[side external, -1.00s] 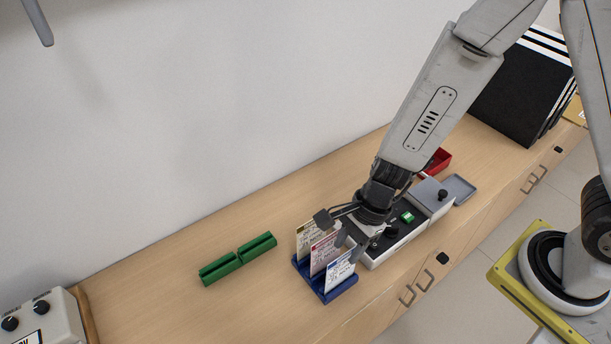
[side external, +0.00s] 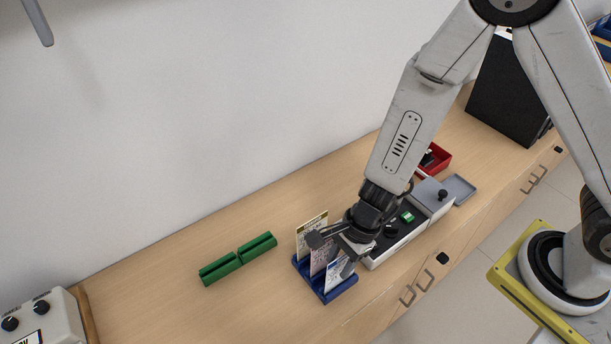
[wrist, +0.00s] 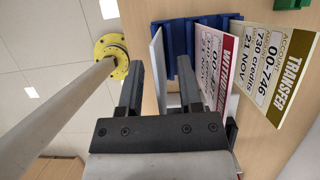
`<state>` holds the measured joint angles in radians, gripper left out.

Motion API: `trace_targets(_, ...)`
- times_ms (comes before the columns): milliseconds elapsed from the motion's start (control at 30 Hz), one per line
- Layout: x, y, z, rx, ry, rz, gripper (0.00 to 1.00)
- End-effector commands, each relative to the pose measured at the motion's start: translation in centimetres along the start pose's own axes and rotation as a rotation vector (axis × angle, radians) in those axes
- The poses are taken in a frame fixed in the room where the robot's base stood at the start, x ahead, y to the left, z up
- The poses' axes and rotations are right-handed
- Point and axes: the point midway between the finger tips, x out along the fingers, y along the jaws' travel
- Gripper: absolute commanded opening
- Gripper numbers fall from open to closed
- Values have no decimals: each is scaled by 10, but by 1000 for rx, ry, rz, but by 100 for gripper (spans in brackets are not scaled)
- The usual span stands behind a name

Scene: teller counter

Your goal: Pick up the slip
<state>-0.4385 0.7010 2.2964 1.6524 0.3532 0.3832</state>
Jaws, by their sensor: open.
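Several slips stand upright in a blue slotted rack (side external: 345,290). In the wrist view, the slip with a gold TRANSFER header (wrist: 270,75) is farthest right. My gripper (side external: 333,253) is open at the rack. In the wrist view its fingers (wrist: 160,78) lie either side of the pale slip, the right finger between it and the pink one. Contact cannot be told.
Two green slotted holders (side external: 219,269) lie left of the rack on the wooden counter (side external: 170,290).

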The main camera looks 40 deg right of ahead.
Motion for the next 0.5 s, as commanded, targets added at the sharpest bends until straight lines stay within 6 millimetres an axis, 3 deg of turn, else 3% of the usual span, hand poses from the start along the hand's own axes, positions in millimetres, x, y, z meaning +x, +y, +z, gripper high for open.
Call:
trace_targets(200,0,0,0,0,0,0,46)
trace_targets(367,0,0,0,0,0,0,0)
trace_targets(500,0,0,0,0,0,0,0)
